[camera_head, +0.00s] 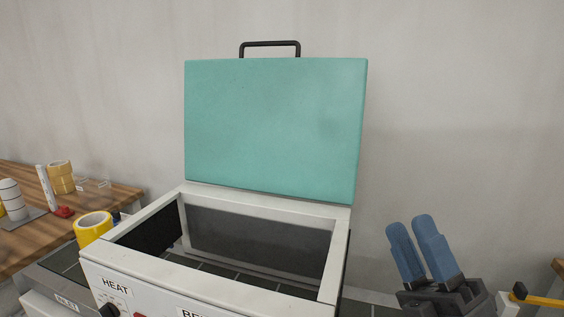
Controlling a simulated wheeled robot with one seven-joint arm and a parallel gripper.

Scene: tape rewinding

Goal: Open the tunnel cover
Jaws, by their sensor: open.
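The teal tunnel cover (275,125) stands raised, nearly upright, at the back edge of the white heat tunnel (130,285). Its dark handle (270,44) is at the top edge. The tunnel's top opening is uncovered, and its dark inside and floor show. My gripper (425,250) is at the lower right, to the right of the tunnel and clear of the cover and handle. Its two blue fingers point up and stand apart with nothing between them.
A yellow tape roll (93,226) sits just left of the tunnel. A wooden table (115,193) at the left holds stacked tape rolls (60,177) and white rolls (12,199). A yellow-and-black item (535,296) is at the lower right. A plain wall stands behind.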

